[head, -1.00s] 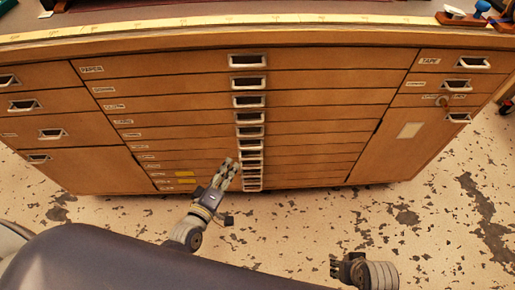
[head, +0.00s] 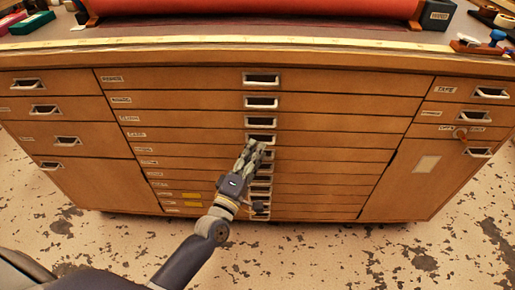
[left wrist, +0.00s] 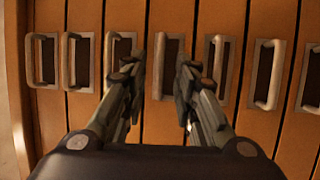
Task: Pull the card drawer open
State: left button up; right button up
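The wooden cabinet (head: 330,101) has a central column of wide, shallow drawers, all closed. Each has a metal cup handle and a small label at its left; the print is too small to tell surely which says card. My left gripper (head: 256,146) is in front of the column, its fingertips just below the third handle (head: 261,122) and covering part of the handle below. In the left wrist view the left gripper (left wrist: 158,75) is open, with one drawer handle (left wrist: 168,66) between its fingers, not gripped. My right gripper is not in view.
Narrower drawers stand on both sides, with a cupboard door (head: 410,185) at lower right. A red roll (head: 250,7) and a dark box (head: 437,14) lie on the cabinet top. The speckled floor (head: 330,262) in front is clear.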

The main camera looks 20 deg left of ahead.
aim_at(270, 137)
pick_arm(q)
jog(key=shift+x, duration=1.2)
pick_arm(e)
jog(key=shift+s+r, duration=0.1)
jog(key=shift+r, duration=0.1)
pick_arm(q)
grip_shut()
